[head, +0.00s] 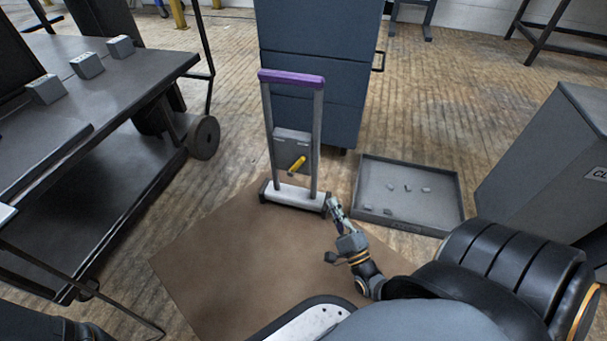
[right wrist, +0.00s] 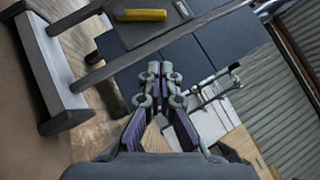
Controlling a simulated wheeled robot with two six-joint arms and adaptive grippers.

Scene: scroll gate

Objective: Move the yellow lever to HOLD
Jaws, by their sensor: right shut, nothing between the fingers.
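The yellow lever (head: 297,166) sits on a grey box (head: 292,146) between the two posts of a small upright frame with a purple top bar (head: 291,78). In the head view the lever slants, its upper end to the right. It also shows in the right wrist view (right wrist: 140,15), at the top. No HOLD mark is readable. My right gripper (head: 333,203) is shut and empty, low beside the right foot of the frame, apart from the lever. Its closed fingers (right wrist: 160,75) point ahead in the wrist view. My left gripper is not in view.
The frame stands on a white base (head: 295,197) at the edge of a brown mat (head: 215,250). A blue-grey cabinet (head: 318,45) stands behind. A shallow tray (head: 440,216) with several small pieces lies at right. A dark cart (head: 95,150) stands at left, a grey bin (head: 545,150) at far right.

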